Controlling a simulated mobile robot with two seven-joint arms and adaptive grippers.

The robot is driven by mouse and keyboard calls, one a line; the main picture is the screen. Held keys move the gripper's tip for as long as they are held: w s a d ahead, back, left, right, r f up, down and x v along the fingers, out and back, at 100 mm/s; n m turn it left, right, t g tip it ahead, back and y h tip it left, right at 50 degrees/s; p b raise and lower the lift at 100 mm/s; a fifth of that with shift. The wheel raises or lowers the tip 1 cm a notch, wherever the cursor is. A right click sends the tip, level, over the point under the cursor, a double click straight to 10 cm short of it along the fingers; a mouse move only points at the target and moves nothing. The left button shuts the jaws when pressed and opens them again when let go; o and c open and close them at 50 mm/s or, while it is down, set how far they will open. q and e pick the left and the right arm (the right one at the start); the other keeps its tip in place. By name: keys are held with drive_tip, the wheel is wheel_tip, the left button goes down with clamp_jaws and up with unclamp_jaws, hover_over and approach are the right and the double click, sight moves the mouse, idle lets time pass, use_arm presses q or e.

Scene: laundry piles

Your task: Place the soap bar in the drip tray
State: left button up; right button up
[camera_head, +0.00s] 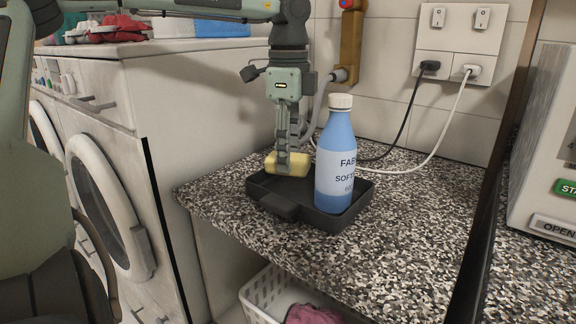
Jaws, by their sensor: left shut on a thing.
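The soap bar (296,164) is a pale yellow block. My left gripper (283,158) points down and is shut on it. The gripper holds the bar over the back left part of the drip tray (272,204), a dark shallow tray on the speckled counter. I cannot tell whether the bar touches the tray floor. A blue fabric softener bottle (335,160) with a white cap stands upright in the tray's right part, just right of the soap bar. My right gripper does not show.
The speckled counter (420,220) is clear right of the tray. Black and white cables (437,140) hang from wall sockets behind. White washing machines (150,110) stand at the left with folded laundry on top. A white basket (262,300) sits below the counter.

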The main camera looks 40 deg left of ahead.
use_arm(q)
drive_tip(key=shift+f, duration=1.65)
drive_tip(key=shift+f, duration=0.1)
drive_tip(key=o, duration=1.2)
wheel_tip(320, 180, up, 12)
drive_tip(key=shift+r, duration=0.1)
drive_tip(key=shift+s, duration=0.1)
